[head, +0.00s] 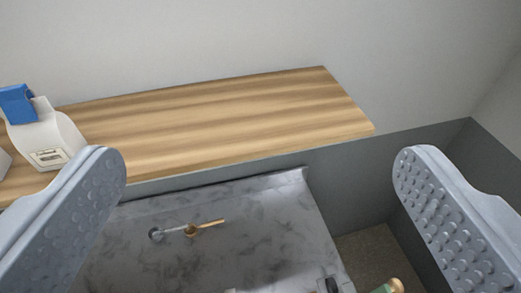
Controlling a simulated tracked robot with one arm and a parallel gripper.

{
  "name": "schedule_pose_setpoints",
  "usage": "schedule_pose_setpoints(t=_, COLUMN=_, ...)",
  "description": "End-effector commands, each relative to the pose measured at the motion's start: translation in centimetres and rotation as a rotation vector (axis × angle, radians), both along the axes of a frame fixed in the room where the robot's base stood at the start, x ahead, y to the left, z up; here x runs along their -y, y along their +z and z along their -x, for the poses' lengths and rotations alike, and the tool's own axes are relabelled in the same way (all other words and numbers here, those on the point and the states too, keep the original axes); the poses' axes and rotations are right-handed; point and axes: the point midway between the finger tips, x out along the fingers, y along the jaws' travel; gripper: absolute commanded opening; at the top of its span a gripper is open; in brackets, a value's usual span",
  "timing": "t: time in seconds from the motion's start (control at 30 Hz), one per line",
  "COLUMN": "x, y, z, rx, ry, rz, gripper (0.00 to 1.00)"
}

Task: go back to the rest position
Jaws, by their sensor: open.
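My gripper (258,170) is open and empty, its two grey fingers with studded pads wide apart at the left and right of the head view. Nothing is between the fingertips except the view of the wall, the wooden shelf (230,115) and the grey marbled surface (260,225) beyond and below. The left finger hides part of the shelf's front edge and of the marbled surface.
A white package with a blue top (42,135) stands on the shelf at the left. A small spoon-like item with a golden handle (190,230) lies on the marbled surface. A green and tan object (390,287) shows partly at the bottom right. The shelf's right part is bare.

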Motion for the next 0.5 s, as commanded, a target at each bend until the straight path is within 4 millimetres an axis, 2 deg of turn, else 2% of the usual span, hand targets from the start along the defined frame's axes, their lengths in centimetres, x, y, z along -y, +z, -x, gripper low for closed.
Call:
schedule_pose_setpoints(t=0.17, x=0.0, y=-2.3, z=0.0, rx=0.0, ry=0.0, rz=0.0, gripper=0.91)
schedule_pose_setpoints(t=0.5, x=0.0, y=-10.0, z=0.0, rx=0.0, ry=0.0, rz=0.0, gripper=0.91)
